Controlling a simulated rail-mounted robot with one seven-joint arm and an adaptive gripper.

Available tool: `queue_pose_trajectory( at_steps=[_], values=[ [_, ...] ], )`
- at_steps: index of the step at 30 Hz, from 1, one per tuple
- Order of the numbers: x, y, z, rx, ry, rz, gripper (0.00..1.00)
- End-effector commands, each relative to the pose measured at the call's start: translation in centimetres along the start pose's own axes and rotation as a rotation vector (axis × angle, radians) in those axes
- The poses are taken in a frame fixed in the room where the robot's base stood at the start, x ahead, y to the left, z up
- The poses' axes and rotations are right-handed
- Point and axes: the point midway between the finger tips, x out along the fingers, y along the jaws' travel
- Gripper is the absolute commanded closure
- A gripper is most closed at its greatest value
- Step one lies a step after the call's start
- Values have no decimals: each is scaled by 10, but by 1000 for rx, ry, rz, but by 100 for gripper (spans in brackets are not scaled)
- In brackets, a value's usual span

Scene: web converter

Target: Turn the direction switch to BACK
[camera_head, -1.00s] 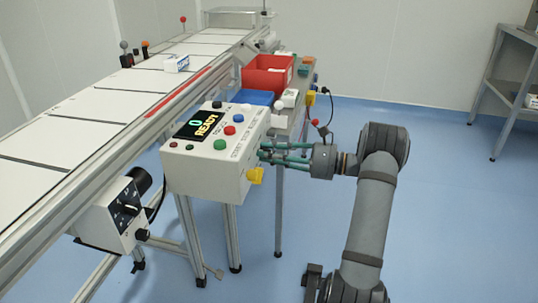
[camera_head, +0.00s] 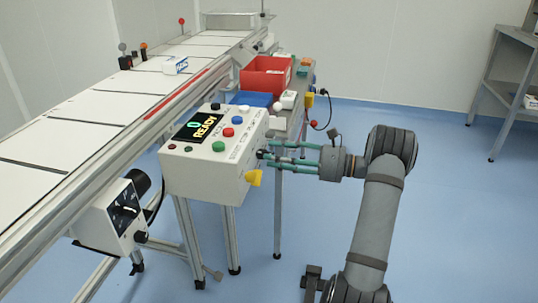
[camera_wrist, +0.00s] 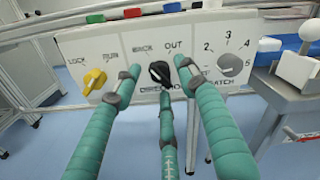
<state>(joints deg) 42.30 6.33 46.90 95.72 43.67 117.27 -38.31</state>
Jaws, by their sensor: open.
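The direction switch is a black knob (camera_wrist: 159,72) in the middle of the white panel (camera_wrist: 105,52) in the wrist view. BACK is printed at its upper left and OUT above it to the right. I cannot tell clearly which way its pointer lies. My gripper (camera_wrist: 157,82) is open, with green fingers left, right and below the knob, apart from it as far as I can see. In the head view my gripper (camera_head: 268,156) reaches the right side of the control box (camera_head: 205,175). The lower finger hides part of the DIRECTION label.
A yellow LOCK/RUN knob (camera_wrist: 94,80) sits left of the switch and a grey BATCH knob (camera_wrist: 230,65) right. A red bin (camera_head: 265,80) and blue bin (camera_head: 250,99) stand behind the box. The conveyor (camera_head: 90,105) runs along the left.

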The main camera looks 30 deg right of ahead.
Motion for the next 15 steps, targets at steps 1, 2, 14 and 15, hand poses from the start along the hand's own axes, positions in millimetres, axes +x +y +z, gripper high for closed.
queue_pose_trajectory(
  at_steps=[1,2,14,15],
  values=[
    [-12,-1,-1,-1,3,-5,59],
    [-19,-1,-1,0,4,-5,59],
    [-88,-1,0,-1,1,-4,59],
    [-91,-1,0,0,1,-4,59]
  ],
)
